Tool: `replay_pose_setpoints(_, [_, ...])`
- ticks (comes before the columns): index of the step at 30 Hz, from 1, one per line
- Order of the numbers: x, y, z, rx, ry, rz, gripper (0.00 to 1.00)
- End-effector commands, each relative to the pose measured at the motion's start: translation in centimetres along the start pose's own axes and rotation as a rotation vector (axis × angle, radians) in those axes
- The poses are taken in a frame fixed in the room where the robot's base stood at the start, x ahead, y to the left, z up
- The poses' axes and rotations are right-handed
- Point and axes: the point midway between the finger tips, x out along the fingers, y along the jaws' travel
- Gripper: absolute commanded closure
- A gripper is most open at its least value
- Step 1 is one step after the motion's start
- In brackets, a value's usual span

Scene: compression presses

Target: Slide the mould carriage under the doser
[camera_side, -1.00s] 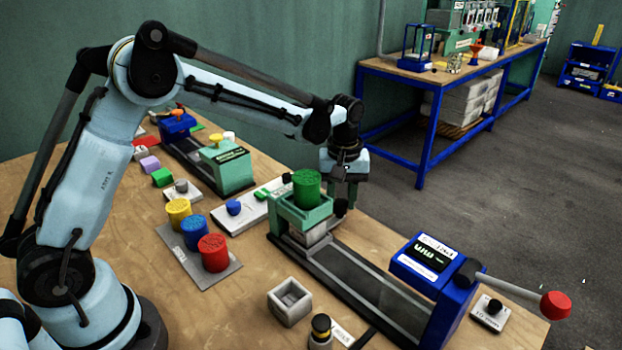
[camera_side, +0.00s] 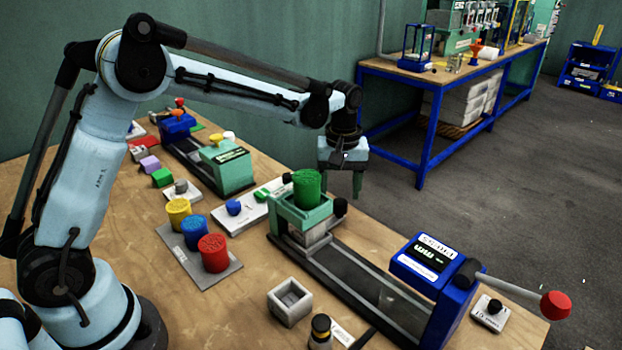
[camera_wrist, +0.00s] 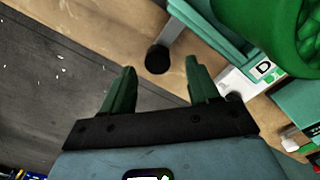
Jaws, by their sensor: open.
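The near press has a long grey rail (camera_side: 345,275). At its left end stands the green doser (camera_side: 291,212) with a green cup (camera_side: 306,190) on top. The grey block that looks like the mould carriage (camera_side: 312,239) sits beneath the doser, partly hidden by its frame. A black knob (camera_side: 340,207) sticks out on the doser's far side; in the wrist view this knob (camera_wrist: 157,59) is on a short grey bar. My gripper (camera_side: 346,187) is open and empty, fingers down, just above and behind the knob. In the wrist view the knob appears between the fingertips (camera_wrist: 160,70), apart from them.
The blue press head (camera_side: 437,270) with a red-ended lever (camera_side: 555,305) stands at the rail's right end. Red (camera_side: 213,253), blue and yellow cups stand left of the doser. A grey hollow block (camera_side: 290,302) lies in front. A second press (camera_side: 226,167) is behind.

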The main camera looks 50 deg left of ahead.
Motion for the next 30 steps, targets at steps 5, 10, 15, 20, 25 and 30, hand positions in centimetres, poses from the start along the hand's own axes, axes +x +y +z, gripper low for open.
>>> replay_pose_setpoints(5, [-3.7,0.0,0.0,0.0,0.0,0.0,0.4])
replay_pose_setpoints(10, [-6.8,-0.1,0.0,-0.001,0.001,-0.001,0.4])
replay_pose_setpoints(15, [-8.8,-0.1,-0.1,-0.001,0.001,-0.001,0.4])
replay_pose_setpoints(20, [-9.6,-0.1,-0.1,-0.001,0.001,-0.001,0.4])
replay_pose_setpoints(25, [-9.7,-0.1,-0.1,-0.001,0.001,-0.001,0.4])
replay_pose_setpoints(30, [-9.7,-0.1,0.0,0.0,0.001,0.0,0.4])
